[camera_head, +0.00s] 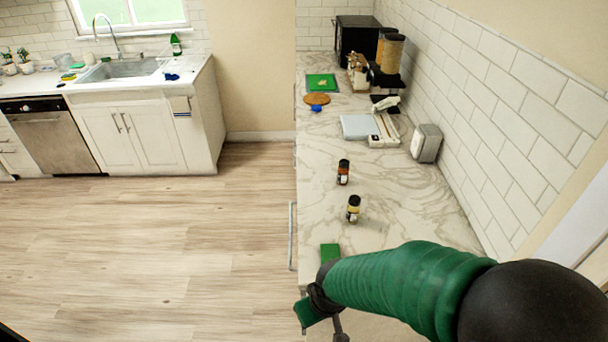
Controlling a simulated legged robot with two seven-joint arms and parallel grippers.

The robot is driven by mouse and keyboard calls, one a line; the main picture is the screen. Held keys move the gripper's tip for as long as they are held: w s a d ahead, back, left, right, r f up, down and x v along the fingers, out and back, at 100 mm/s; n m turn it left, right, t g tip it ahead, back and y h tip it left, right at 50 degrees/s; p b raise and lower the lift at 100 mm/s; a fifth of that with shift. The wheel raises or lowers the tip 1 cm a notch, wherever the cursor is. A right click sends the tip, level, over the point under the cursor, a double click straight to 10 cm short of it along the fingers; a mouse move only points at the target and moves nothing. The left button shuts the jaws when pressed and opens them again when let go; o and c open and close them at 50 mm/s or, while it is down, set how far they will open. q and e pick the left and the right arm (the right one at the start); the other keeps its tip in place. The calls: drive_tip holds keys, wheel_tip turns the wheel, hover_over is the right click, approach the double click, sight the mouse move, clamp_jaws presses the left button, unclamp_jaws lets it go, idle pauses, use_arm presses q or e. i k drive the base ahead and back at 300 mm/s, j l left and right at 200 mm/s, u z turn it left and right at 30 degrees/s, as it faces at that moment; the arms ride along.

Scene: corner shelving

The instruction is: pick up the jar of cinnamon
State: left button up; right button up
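Two small jars with black lids stand upright on the marble counter (395,212). The farther jar (343,173) has red-brown contents and a label too small to read; by its colour it looks like the cinnamon. The nearer jar (353,209) has yellowish contents. My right arm, green with black joints, comes in from the lower right. Its gripper (319,288) is near the counter's left edge, closer to me than both jars and touching neither. Green parts show at its end, but the finger gap is unclear. My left gripper is out of view.
Farther along the counter are a grey-white device (371,127), a metal toaster-like box (426,143), a round wooden board (316,99) and a green board (321,83). A tiled wall bounds the right. Open floor lies left; a sink (125,69) is beyond. The counter around the jars is clear.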

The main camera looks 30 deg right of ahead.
sight(343, 168)
drive_tip(key=i+j+u, duration=0.15)
drive_tip(key=i, duration=0.25)
drive_tip(key=i+j+u, duration=0.15)
drive_tip(key=i+j, duration=0.15)
drive_tip(key=i+j+u, duration=0.15)
drive_tip(key=i, duration=0.3)
drive_tip(key=i+j+z, duration=0.15)
drive_tip(key=i+z, duration=0.25)
drive_tip(key=i+j+z, duration=0.35)
drive_tip(key=i, duration=0.15)
drive_tip(key=i+l+z, duration=0.2)
drive_tip(key=z, duration=0.25)
drive_tip(key=i+z, duration=0.6)
drive_tip(key=z, duration=0.25)
drive_tip(key=i+z, duration=0.3)
drive_tip(key=z, duration=0.15)
drive_tip(key=i+j+z, duration=0.15)
drive_tip(key=i, duration=0.1)
